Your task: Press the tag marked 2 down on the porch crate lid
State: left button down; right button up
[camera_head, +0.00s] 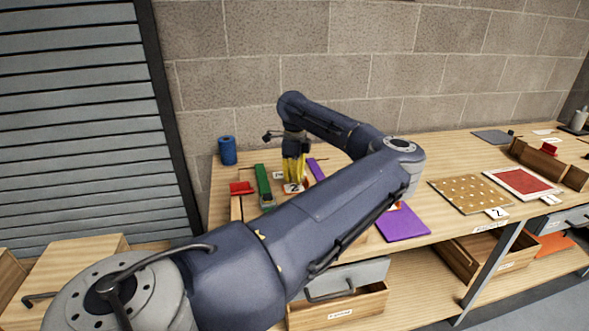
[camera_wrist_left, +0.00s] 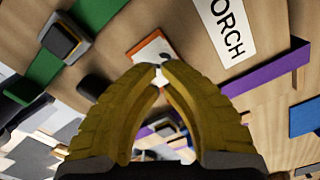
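My left gripper (camera_head: 293,178) points down over the wooden bench at the back left. The white tag marked 2 (camera_head: 292,188) is at its yellow fingertips. In the left wrist view the fingers (camera_wrist_left: 160,68) nearly meet with a pale piece between the tips, so they look shut on the tag. Just beyond them is a white patch with an orange border (camera_wrist_left: 148,47) on a wooden surface. A label ending in ORCH (camera_wrist_left: 226,30) lies beside it. The exact contact between tag and surface is hidden. My right gripper is in neither view.
A green strip (camera_head: 263,185), a red piece (camera_head: 241,188) and a blue cylinder (camera_head: 227,150) are left of the gripper. A purple panel (camera_head: 402,224) lies right of my forearm. A dotted panel (camera_head: 470,194) with another 2 tag (camera_head: 497,213) is farther right.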

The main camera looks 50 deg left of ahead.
aim_at(295, 188)
pick_arm(q)
jog(key=shift+f, duration=1.65)
dwell(0.6)
jog(key=shift+r, duration=4.05)
